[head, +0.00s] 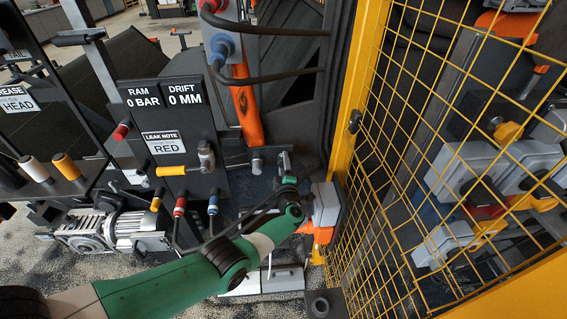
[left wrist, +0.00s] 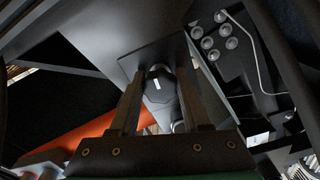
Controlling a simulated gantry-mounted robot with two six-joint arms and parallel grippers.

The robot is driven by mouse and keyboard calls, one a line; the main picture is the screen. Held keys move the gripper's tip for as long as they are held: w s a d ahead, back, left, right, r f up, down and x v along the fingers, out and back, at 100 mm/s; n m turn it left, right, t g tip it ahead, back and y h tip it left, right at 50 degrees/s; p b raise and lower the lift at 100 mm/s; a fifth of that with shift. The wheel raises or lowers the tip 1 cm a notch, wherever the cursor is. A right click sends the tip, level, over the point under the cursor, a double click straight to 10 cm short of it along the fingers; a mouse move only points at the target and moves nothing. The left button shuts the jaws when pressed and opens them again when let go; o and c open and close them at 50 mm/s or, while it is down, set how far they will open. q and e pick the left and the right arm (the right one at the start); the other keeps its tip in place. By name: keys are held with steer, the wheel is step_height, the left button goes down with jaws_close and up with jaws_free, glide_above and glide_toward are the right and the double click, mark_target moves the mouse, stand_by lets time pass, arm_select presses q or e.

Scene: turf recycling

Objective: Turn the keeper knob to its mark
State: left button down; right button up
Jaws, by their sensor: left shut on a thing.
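The keeper knob (left wrist: 165,95) is a dark, faceted round knob with a short white line on its face. In the left wrist view it sits between the two fingers of my left gripper (left wrist: 160,76), in front of a dark plate (left wrist: 145,62). The fingers are shut on it, one on each side. In the head view my green left arm reaches in from the lower left, and the left gripper (head: 285,163) is small and dark beside the yellow post. The knob cannot be made out there. I cannot tell which mark it is meant to meet. My right gripper is not in view.
A yellow mesh guard (head: 450,130) stands close on the right. A grey box (head: 325,204) is beside my wrist. An orange cylinder (head: 247,112) rises behind. A black panel (head: 165,115) reads RAM 0 BAR, DRIFT 0 MM and RED. Red (head: 179,206) and blue (head: 213,204) hose fittings stand left.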

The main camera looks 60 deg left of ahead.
arm_select(q)
steer(key=shift+c, duration=1.8)
jaws_free()
steer(key=p+v, duration=0.7)
steer(key=v, duration=0.4)
steer(key=shift+d, duration=0.3)
